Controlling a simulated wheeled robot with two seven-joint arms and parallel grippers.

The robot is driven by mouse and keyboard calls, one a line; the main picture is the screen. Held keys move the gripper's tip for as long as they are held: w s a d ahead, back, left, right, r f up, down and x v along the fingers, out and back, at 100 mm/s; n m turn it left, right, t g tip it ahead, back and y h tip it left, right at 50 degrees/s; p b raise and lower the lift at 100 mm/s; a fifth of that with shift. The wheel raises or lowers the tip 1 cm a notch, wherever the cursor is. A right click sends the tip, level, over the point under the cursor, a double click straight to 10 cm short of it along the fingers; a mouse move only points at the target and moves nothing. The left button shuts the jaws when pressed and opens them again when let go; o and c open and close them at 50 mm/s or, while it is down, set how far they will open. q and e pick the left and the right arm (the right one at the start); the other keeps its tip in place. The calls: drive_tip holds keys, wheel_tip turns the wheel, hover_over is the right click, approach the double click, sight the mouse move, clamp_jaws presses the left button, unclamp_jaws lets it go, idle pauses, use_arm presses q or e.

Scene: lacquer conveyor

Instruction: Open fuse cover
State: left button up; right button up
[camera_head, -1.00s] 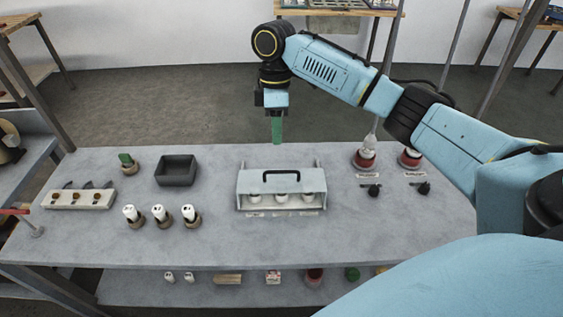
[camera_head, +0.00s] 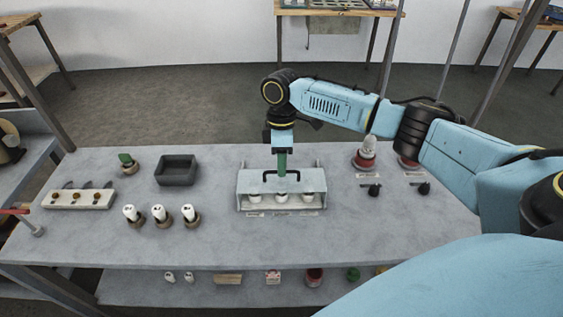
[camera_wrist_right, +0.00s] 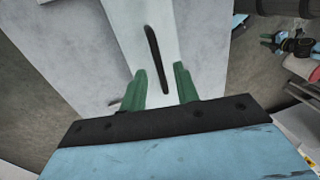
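The fuse cover (camera_head: 256,182) is a pale grey lid with a black handle (camera_head: 268,176), standing over a tray with white fuses (camera_head: 281,197) on the table. The cover is down at the top, and the fuses show below its front edge. My right gripper (camera_head: 282,176) points down at the handle in the head view. In the right wrist view, its two green fingers (camera_wrist_right: 162,85) are apart, with the black handle (camera_wrist_right: 156,60) lying ahead between their lines. Nothing is held between the fingers. My left gripper is not in view.
Left of the cover stand a dark open bin (camera_head: 177,171) and several white fuses in round holders (camera_head: 160,216). A switch strip (camera_head: 78,198) lies at the far left. Red-based lamps (camera_head: 364,158) and black knobs (camera_head: 374,190) are to the right. The table front is clear.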

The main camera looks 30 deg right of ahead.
drive_tip(key=shift+f, duration=0.3)
clamp_jaws()
